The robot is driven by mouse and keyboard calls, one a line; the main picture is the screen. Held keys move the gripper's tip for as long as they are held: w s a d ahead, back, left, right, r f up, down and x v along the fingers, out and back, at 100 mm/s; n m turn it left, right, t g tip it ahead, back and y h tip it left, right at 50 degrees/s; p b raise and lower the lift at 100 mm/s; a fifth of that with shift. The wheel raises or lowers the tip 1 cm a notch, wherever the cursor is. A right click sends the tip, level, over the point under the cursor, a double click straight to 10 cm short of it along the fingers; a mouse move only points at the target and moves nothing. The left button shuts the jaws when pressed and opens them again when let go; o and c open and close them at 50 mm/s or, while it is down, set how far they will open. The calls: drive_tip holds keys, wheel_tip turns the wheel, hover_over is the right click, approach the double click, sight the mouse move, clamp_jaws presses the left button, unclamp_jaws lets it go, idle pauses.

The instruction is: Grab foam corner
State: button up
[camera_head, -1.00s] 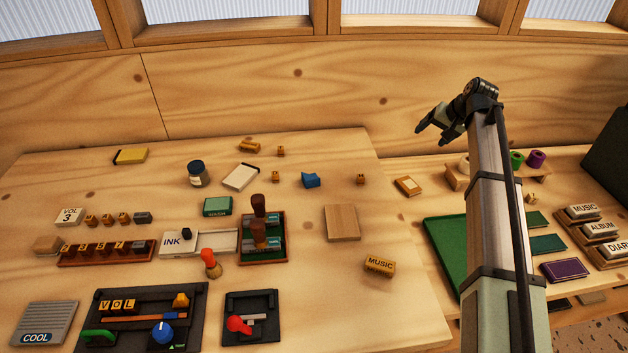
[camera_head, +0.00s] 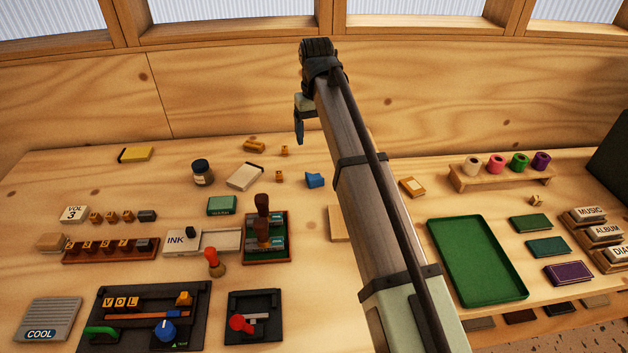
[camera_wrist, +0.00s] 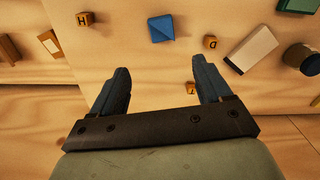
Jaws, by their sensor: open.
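The blue foam corner (camera_head: 314,180) lies on the back part of the left table, a small angular blue piece. In the wrist view the foam corner (camera_wrist: 161,28) is at the top middle, beyond my fingertips and apart from them. My gripper (camera_head: 299,130) is raised above the table, toward the back wall. In the wrist view my gripper (camera_wrist: 160,68) is open, its two dark fingers spread with nothing between them.
Small letter blocks (camera_wrist: 211,42) and (camera_wrist: 85,18) lie on either side of the foam corner. A white-topped box (camera_head: 244,177) and a dark jar (camera_head: 202,173) stand left of it. A green tray (camera_head: 476,290) and a roll stand (camera_head: 500,178) are at right.

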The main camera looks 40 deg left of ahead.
sight(315, 179)
drive_tip(key=f, duration=1.3)
drive_tip(key=shift+s+a+f, duration=0.1)
drive_tip(key=shift+s+f, duration=0.15)
drive_tip(key=shift+f, duration=0.1)
drive_tip(key=shift+c, duration=0.3)
drive_tip(key=c, duration=1)
drive_tip(key=shift+r, duration=0.15)
